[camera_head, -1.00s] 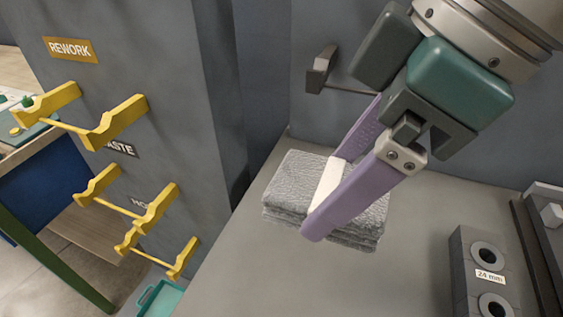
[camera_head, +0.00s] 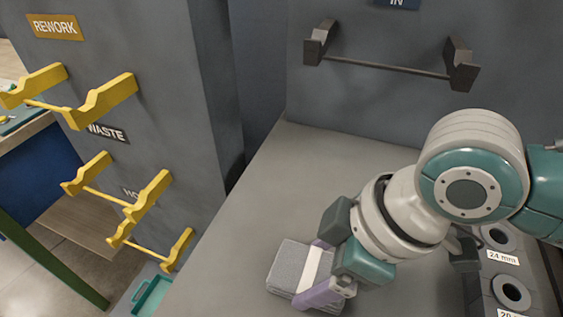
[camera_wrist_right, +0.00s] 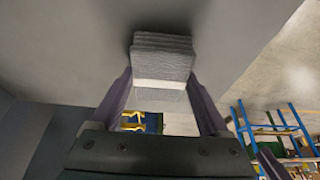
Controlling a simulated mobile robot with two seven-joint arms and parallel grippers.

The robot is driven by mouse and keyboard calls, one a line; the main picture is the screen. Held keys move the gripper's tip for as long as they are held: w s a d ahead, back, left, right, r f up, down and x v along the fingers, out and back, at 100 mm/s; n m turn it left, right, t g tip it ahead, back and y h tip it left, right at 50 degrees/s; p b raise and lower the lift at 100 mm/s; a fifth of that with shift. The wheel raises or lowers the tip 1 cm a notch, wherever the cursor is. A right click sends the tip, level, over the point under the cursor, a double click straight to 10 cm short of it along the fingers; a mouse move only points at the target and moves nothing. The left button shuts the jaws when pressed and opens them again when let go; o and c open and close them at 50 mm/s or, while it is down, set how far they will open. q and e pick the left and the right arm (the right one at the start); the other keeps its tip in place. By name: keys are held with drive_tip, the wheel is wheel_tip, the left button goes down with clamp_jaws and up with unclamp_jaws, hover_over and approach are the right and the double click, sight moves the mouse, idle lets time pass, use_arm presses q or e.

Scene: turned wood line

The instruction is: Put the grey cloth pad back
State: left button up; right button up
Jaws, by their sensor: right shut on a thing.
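The grey cloth pad (camera_head: 286,264) is a folded, layered block with a white band around it. It is near the bottom middle of the head view, over the grey worktop (camera_head: 340,180). My right gripper (camera_head: 309,273) is shut on it, with one purple finger on each side. In the right wrist view the pad (camera_wrist_right: 163,58) shows its stacked folds between the two fingers. I cannot tell whether its underside touches the worktop. My left gripper is not in view.
A dark rail (camera_head: 390,68) on two brackets is fixed to the wall behind the worktop. Yellow brackets (camera_head: 105,100) stick out from the left panel. A grey block with round holes (camera_head: 512,292), labelled "24 mm", stands at right. The worktop's back middle is clear.

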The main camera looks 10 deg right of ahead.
drive_tip(key=shift+f, duration=0.3)
drive_tip(key=shift+f, duration=0.15)
drive_tip(key=o, duration=1.1)
drive_tip(key=shift+c, duration=0.2)
drive_tip(key=shift+r, duration=0.35)
drive_tip(key=p+v, duration=0.3)
drive_tip(key=v, duration=0.8)
drive_tip(key=s+d+f+m+t+h, duration=0.1)
drive_tip(key=s+d+m+h, duration=0.2)
drive_tip(key=s+m, duration=0.6)
drive_tip(key=shift+s+d, duration=0.3)
drive_tip(key=shift+d, duration=0.9)
